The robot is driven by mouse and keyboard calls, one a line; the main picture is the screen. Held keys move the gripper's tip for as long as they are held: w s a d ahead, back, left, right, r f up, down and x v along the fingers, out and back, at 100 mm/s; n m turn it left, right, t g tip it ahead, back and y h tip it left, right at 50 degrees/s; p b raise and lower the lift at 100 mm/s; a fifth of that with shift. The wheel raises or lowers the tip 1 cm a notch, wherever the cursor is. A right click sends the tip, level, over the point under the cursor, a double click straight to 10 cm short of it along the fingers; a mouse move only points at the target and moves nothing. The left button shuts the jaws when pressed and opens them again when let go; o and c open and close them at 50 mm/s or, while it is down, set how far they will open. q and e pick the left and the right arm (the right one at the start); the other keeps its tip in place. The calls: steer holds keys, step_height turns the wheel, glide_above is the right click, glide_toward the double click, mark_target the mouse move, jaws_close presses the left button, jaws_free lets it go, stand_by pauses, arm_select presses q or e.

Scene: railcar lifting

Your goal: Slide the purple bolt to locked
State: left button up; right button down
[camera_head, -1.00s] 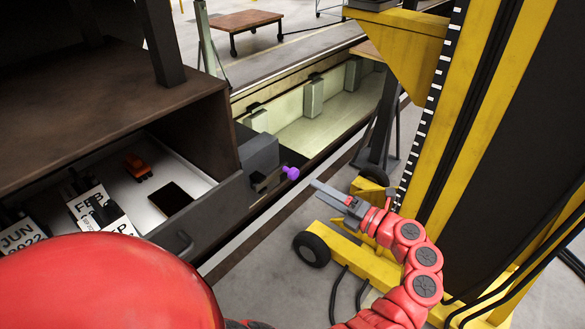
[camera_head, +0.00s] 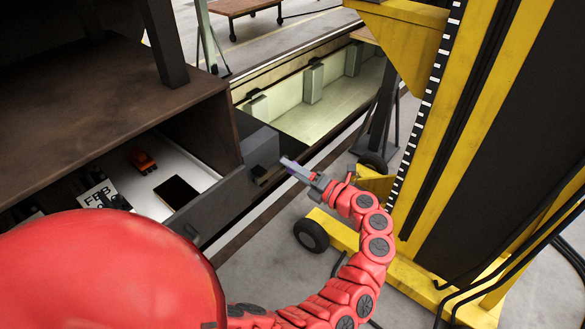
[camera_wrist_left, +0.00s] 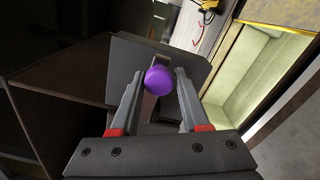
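The purple bolt's round knob (camera_wrist_left: 159,80) shows in the left wrist view, between the two fingers of my left gripper (camera_wrist_left: 160,88). It stands in front of a dark grey bracket plate (camera_wrist_left: 124,62). In the head view my left gripper (camera_head: 290,166) is at the grey bracket (camera_head: 260,148) on the drawer's corner, and its fingers mostly hide the purple knob. The fingers look open around the knob, with no clear grip on it. The bolt's shaft is mostly hidden. My right gripper is not in view.
An open drawer (camera_head: 195,205) at left holds a small orange toy vehicle (camera_head: 141,160), a dark flat slab (camera_head: 177,192) and date cards (camera_head: 98,190). A yellow lifting column (camera_head: 440,150) stands close to the right of my arm. A long pit (camera_head: 320,105) lies behind.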

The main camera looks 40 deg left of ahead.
arm_select(q)
jaws_close()
stand_by(1.1)
